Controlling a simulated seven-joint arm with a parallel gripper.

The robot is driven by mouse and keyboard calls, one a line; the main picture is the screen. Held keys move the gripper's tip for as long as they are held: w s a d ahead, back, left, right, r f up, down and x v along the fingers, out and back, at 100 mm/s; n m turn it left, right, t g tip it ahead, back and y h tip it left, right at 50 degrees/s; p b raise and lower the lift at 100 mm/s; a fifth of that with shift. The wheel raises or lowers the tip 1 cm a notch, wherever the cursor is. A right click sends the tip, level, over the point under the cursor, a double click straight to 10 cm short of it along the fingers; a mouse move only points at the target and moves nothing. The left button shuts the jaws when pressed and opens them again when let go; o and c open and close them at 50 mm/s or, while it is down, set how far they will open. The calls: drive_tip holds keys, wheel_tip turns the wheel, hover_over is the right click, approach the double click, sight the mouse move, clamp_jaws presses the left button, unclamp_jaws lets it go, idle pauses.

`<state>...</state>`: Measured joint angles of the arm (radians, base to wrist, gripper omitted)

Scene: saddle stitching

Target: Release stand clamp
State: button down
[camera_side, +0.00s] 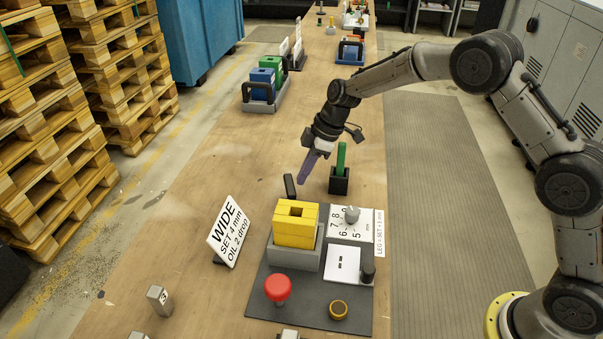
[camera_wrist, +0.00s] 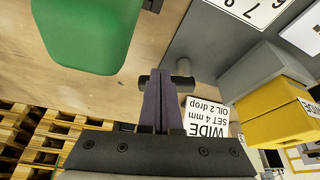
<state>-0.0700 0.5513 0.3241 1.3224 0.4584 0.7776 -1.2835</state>
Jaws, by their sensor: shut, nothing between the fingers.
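A yellow block (camera_side: 296,222) with a slot in its top sits in a grey stand (camera_side: 293,257) on a dark base plate (camera_side: 262,300). A black lever (camera_side: 290,186), which looks like the clamp handle, rises behind the block. In the wrist view a dark bar-shaped handle (camera_wrist: 185,84) lies just beyond my fingertips, partly hidden by them. My gripper (camera_side: 305,180) has purple fingers, pressed together and empty, pointing down close to the right of the lever. The fingers also show in the wrist view (camera_wrist: 160,95). I cannot tell whether they touch the lever.
A green piece in a black holder (camera_side: 339,181) stands right of my gripper. The base plate carries a dial (camera_side: 352,214), a red button (camera_side: 278,288) and a yellow-ringed button (camera_side: 338,308). A "WIDE" sign (camera_side: 226,232) stands left. Bare table lies behind it.

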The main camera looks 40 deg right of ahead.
drive_tip(key=s+d+r+t, duration=0.15)
drive_tip(key=s+r, duration=0.35)
drive_tip(key=r, duration=0.7)
drive_tip(key=s+d+r+t, duration=0.1)
drive_tip(key=s+d+r, duration=0.3)
drive_tip(key=r, duration=0.8)
drive_tip(key=s+d+m+t+h, duration=0.25)
drive_tip(key=s+m, duration=0.35)
drive_tip(key=s, duration=1.7)
drive_tip(key=s+d+f+m+g+h, duration=0.1)
drive_tip(key=s+d+f+m, duration=0.1)
drive_tip(key=s+f+m, duration=0.4)
drive_tip(key=shift+s+d+f+g, duration=0.25)
drive_tip(key=shift+d+f+g, duration=0.1)
drive_tip(key=shift+f, duration=0.2)
